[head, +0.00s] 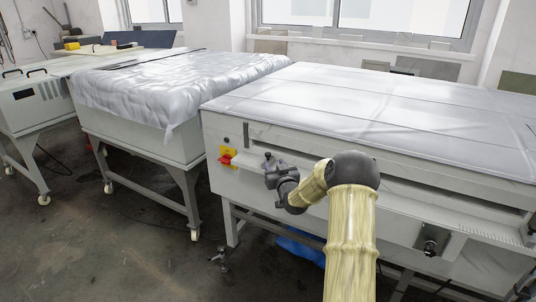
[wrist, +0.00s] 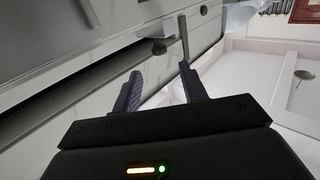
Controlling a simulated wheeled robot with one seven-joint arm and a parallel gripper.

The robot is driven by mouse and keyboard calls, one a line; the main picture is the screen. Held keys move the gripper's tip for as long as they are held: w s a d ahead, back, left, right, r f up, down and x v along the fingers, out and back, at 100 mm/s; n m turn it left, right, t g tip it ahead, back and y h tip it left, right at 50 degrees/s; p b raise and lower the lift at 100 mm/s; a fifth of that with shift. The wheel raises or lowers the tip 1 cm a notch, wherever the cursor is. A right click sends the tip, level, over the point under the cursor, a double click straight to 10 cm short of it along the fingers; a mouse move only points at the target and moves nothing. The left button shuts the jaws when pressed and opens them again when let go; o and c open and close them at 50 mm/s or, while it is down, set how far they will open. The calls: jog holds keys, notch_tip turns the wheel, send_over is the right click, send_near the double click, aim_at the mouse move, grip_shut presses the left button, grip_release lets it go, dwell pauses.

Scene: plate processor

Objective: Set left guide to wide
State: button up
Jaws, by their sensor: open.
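The plate processor (head: 300,120) is the pale grey machine on the right, with a long horizontal feed slot along its front. A small dark knob (wrist: 150,46), apparently the left guide's, sits by the slot's end in the wrist view. In the head view a dark knob-like tip (head: 267,156) shows just beyond my gripper (head: 274,172). My gripper is at the left part of the front. In the wrist view, my gripper (wrist: 160,72) is open and empty, with the knob just beyond its fingertips. I cannot tell whether they touch. The guide's setting is not readable.
A red and yellow switch (head: 227,157) is on the front panel left of my gripper. A black knob on a plate (head: 430,245) is at the lower right. A plastic-covered table (head: 150,135) stands to the left. The floor (head: 120,245) in front is mostly clear.

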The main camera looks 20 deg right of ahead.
aim_at(268, 155)
jog(key=shift+w+d, duration=0.2)
jog(key=shift+w, duration=1.3)
jog(key=shift+w+d, duration=0.15)
jog(key=shift+w, duration=1.4)
jog(key=shift+w+d, duration=0.2)
jog(key=shift+w, duration=1.3)
jog(key=shift+c, duration=0.2)
grip_shut()
